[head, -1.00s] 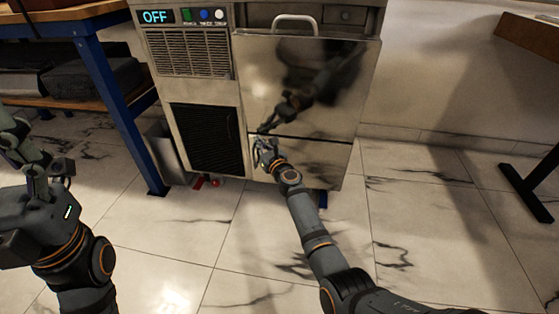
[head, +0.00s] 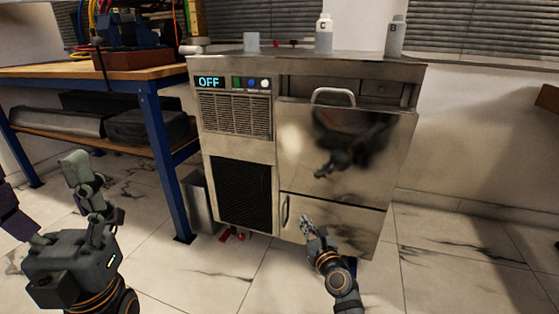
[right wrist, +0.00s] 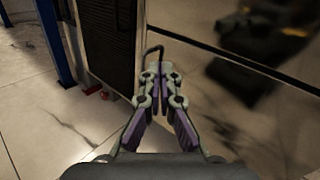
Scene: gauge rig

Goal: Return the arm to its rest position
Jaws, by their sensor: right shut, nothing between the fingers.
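My right gripper (head: 306,222) is shut and empty in front of the lower door of the steel machine (head: 235,148). In the right wrist view its fingertips (right wrist: 158,72) are together, near a small dark handle (right wrist: 153,50) on that door. The handle (head: 285,210) stands just left of the gripper in the head view, with a gap between them. My left gripper (head: 48,195) is at the lower left, its fingers spread apart with nothing between them.
A blue-legged workbench (head: 165,150) stands left of the machine, with a grey bin (head: 196,200) between. White bottles (head: 324,36) and a cup stand on the machine's top. Red-handled valves (head: 226,235) lie low under its front. The marble floor in front is clear.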

